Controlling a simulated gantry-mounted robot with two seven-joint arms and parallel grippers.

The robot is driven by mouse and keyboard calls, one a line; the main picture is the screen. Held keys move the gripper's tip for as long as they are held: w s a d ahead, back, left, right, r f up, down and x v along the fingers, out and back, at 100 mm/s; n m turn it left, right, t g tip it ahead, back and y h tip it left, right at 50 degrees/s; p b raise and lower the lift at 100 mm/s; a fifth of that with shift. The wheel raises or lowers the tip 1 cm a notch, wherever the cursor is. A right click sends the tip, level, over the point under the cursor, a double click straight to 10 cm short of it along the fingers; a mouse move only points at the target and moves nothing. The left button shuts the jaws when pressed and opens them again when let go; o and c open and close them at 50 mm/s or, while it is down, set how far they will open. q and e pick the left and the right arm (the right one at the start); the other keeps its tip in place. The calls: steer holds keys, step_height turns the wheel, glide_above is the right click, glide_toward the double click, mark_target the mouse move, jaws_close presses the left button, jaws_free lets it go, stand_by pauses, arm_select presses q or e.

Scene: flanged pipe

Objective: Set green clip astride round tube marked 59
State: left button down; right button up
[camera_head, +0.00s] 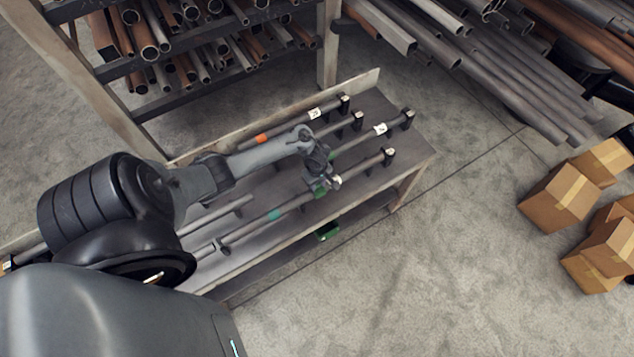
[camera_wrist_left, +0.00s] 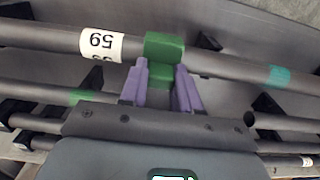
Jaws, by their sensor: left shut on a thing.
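The green clip (camera_wrist_left: 164,46) is between the purple fingertips of my left gripper (camera_wrist_left: 160,70), which is shut on it. In the wrist view the clip lies across the grey round tube (camera_wrist_left: 225,66), just beside its white label 59 (camera_wrist_left: 101,46), which reads upside down. I cannot tell whether it is fully seated. The tube has a teal band (camera_wrist_left: 280,76) on the other side of the clip. In the head view the left gripper (camera_head: 321,185) is over this front tube (camera_head: 245,231), and the green clip (camera_head: 319,191) shows below it. My right gripper is not in view.
Other tubes lie parallel on dark supports on the bench (camera_head: 415,150); one has an orange band (camera_head: 262,138). A small green item (camera_head: 327,231) sits on the lower shelf. Pipe racks stand behind. Cardboard boxes (camera_head: 560,195) are on the floor at right.

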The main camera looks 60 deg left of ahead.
arm_select(q)
steer(key=shift+f, duration=0.6)
steer(key=c, duration=0.7)
jaws_free()
steer(key=shift+c, duration=0.2)
steer(key=shift+r, duration=0.1)
step_height(320, 180, up, 9)
steer(key=p, duration=0.4)
steer(key=shift+r, duration=0.2)
steer(key=shift+r+p, duration=0.3)
steer(key=shift+r, duration=0.3)
